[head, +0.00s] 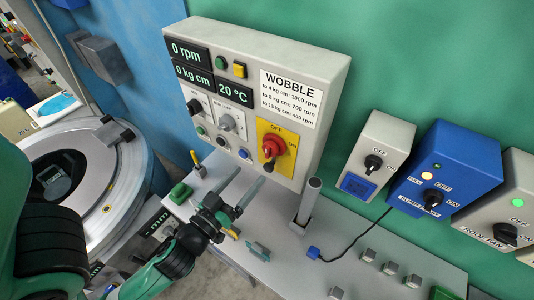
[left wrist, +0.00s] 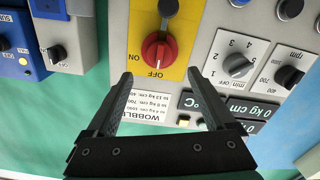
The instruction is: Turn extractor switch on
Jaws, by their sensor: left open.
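A red rotary switch (head: 273,148) sits on a yellow plate marked OFF above and ON to the right, on the front of a grey control box (head: 325,60). In the left wrist view, where the box appears upside down, the red switch (left wrist: 158,50) lies just beyond the fingertips and seems to point at OFF. My left gripper (head: 250,174) is open and empty, below and in front of the box, its two fingers apart. In the left wrist view my left gripper (left wrist: 160,76) does not touch the switch. My right gripper is not in view.
Grey (head: 376,160), blue (head: 440,165) and ROOF FAN (head: 515,225) switch boxes hang at right. A grey post (head: 308,200) rises from the ledge close to my gripper. A round metal drum (head: 85,170) stands at left.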

